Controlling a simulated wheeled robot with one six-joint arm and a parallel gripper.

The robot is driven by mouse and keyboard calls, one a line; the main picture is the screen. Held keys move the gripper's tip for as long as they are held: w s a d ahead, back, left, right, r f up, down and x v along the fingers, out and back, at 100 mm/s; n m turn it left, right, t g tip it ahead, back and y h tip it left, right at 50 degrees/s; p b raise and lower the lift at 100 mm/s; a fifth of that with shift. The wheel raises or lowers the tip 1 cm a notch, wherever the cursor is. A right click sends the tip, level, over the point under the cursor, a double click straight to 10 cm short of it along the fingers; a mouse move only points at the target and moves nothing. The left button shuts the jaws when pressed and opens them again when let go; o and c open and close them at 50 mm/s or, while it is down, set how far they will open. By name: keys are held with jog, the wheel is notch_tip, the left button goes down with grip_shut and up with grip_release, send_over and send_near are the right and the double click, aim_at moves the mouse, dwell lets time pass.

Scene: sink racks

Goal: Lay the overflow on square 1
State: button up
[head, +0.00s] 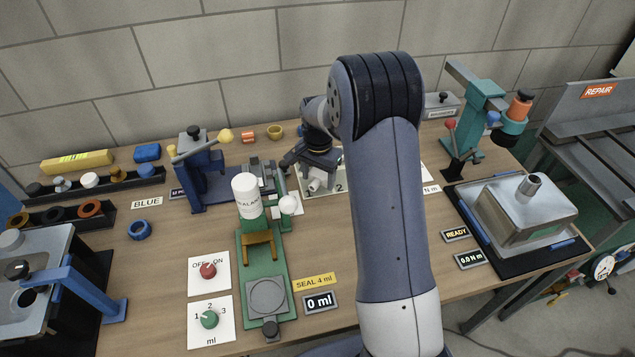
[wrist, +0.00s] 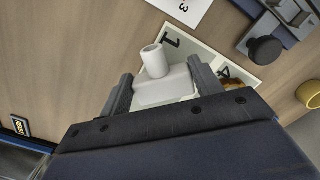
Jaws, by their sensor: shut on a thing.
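The overflow is a white part with a short round spout, seen in the wrist view (wrist: 165,82) and in the head view (head: 316,184). My gripper (wrist: 165,92) is shut on its block-shaped body, one finger on each side, spout outward. It also shows in the head view (head: 316,168). Square 1 (wrist: 185,40) is on a pale numbered sheet under and beyond the part, which overlaps it in the wrist view. I cannot tell whether the part touches the sheet. My arm hides much of the sheet in the head view; a 2 shows there.
A brownish piece (wrist: 234,84) lies by the 4, partly hidden by my gripper. A blue press (head: 200,165) and a green fixture with a white SEALANT bottle (head: 246,190) stand to the left. A teal stand (head: 480,125) and steel sink (head: 522,212) are right.

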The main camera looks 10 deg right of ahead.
aim_at(318, 177)
jog(key=shift+f, duration=1.55)
jog(key=shift+f, duration=0.1)
jog(key=o, duration=1)
jog(key=shift+c, duration=0.2)
notch_tip(318, 177, up, 12)
jog(key=shift+r+b, duration=0.15)
jog(key=shift+b, duration=0.15)
